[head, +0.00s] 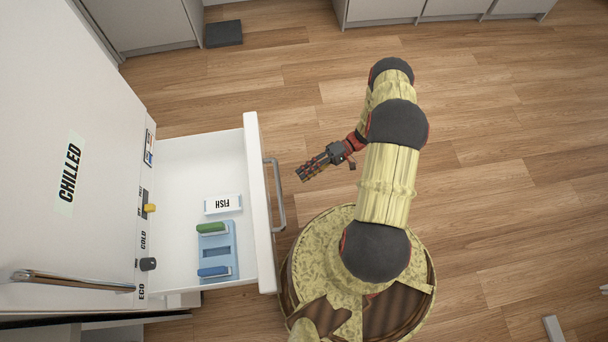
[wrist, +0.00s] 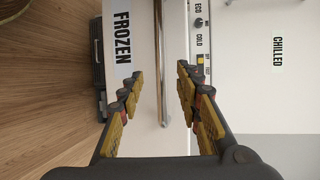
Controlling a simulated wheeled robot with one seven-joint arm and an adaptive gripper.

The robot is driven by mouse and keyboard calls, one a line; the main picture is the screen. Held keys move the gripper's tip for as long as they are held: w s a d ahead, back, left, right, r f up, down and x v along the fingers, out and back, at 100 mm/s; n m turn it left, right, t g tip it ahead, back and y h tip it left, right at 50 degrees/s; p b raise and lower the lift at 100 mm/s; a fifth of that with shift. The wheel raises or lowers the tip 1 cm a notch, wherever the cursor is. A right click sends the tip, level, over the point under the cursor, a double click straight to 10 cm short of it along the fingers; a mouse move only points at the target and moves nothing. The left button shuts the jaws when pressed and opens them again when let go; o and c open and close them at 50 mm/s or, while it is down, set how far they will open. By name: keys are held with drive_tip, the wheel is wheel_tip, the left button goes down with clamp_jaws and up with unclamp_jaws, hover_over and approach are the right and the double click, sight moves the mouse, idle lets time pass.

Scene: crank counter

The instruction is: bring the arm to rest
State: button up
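My gripper (head: 310,170) is open and empty, just to the right of the pulled-out white drawer (head: 258,140) in the head view. Its fingers point toward the drawer's grey bar handle (head: 279,195) and look apart from it. In the wrist view the two fingers of my gripper (wrist: 160,82) are spread. The handle (wrist: 161,60) shows between them, farther off, beside the FROZEN label (wrist: 124,38). My arm is bent and raised above my round base.
The drawer holds a FISH label (head: 223,204) and a blue tray (head: 217,254) with a green piece (head: 211,228) and a blue piece (head: 213,271). The CHILLED door (head: 40,110) and a knob panel (head: 144,220) stand left. Open wood floor (head: 500,160) lies to the right.

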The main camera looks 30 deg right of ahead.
idle(0.4)
drive_tip(key=s+r+m+g+h, duration=0.1)
drive_tip(key=s+m+g+h, duration=0.15)
drive_tip(key=s+m, duration=0.35)
drive_tip(key=w+d+r+n+g+h, duration=0.15)
drive_tip(key=r+h, duration=0.25)
drive_tip(key=r, duration=0.7)
drive_tip(key=d+r+m+h, duration=0.15)
drive_tip(key=r+h, duration=0.25)
drive_tip(key=r, duration=0.7)
drive_tip(key=s+a+r+n+t+h, duration=0.1)
drive_tip(key=a+r+n+t, duration=0.1)
drive_tip(key=r, duration=0.8)
drive_tip(key=s+a+r+n+t+h, duration=0.2)
drive_tip(key=a+r+t, duration=0.2)
drive_tip(key=r, duration=0.7)
drive_tip(key=s+a+r+n+t+h, duration=0.2)
drive_tip(key=a+r, duration=0.3)
drive_tip(key=r, duration=0.5)
drive_tip(key=shift+s+a+r+n+t, duration=0.15)
drive_tip(key=shift+s+a+n+t, duration=0.1)
drive_tip(key=shift+n+t, duration=0.4)
